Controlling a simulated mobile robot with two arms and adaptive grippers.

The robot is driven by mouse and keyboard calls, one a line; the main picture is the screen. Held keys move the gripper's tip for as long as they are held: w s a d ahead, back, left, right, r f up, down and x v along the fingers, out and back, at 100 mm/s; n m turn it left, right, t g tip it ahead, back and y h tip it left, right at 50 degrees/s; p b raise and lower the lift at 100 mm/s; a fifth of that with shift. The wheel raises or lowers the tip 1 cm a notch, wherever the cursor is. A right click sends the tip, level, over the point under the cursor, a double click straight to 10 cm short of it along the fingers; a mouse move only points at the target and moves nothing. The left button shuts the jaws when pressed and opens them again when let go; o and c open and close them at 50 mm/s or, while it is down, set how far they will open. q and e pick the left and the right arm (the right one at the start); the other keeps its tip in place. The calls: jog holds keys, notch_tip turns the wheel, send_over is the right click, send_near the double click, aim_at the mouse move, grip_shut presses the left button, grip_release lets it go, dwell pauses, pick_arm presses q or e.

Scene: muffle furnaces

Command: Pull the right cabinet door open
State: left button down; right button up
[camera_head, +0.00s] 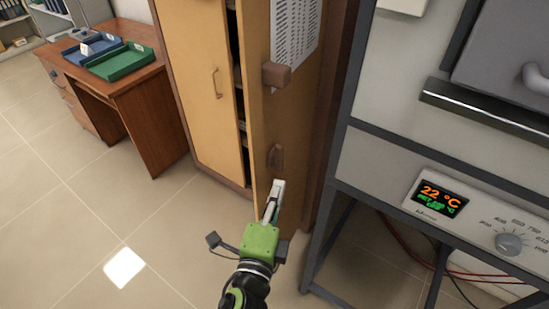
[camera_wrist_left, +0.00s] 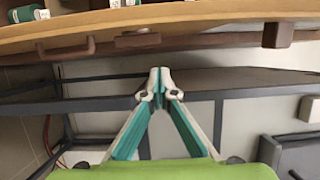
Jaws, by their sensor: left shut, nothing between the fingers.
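The right cabinet door (camera_head: 300,120) stands partly open in the head view, with a dark gap between it and the closed left door (camera_head: 195,75). A printed sheet, a brown block (camera_head: 277,74) and a brown handle (camera_head: 275,157) are on its face. My left gripper (camera_head: 277,186) is shut and empty, just below the handle in the picture; I cannot tell whether it touches the door. In the left wrist view the shut fingertips (camera_wrist_left: 160,75) show apart from the door's handle (camera_wrist_left: 65,48). The block (camera_wrist_left: 278,33) is at upper right there. My right gripper is out of view.
A furnace with a temperature display (camera_head: 438,200) sits on a dark metal frame (camera_head: 335,165) close to the right of the door. A wooden desk (camera_head: 125,85) with blue and green trays stands at left. The floor (camera_head: 60,190) in front is clear.

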aim_at(274, 148)
pick_arm(q)
jog(key=w+p, duration=0.3)
jog(key=w, duration=0.7)
jog(key=shift+w+a+r+p, duration=0.1)
jog(key=shift+w+a+p, duration=0.1)
jog(key=shift+p, duration=0.2)
jog(key=shift+w+a, duration=0.1)
jog(key=shift+a, duration=0.3)
jog(key=shift+d, duration=0.1)
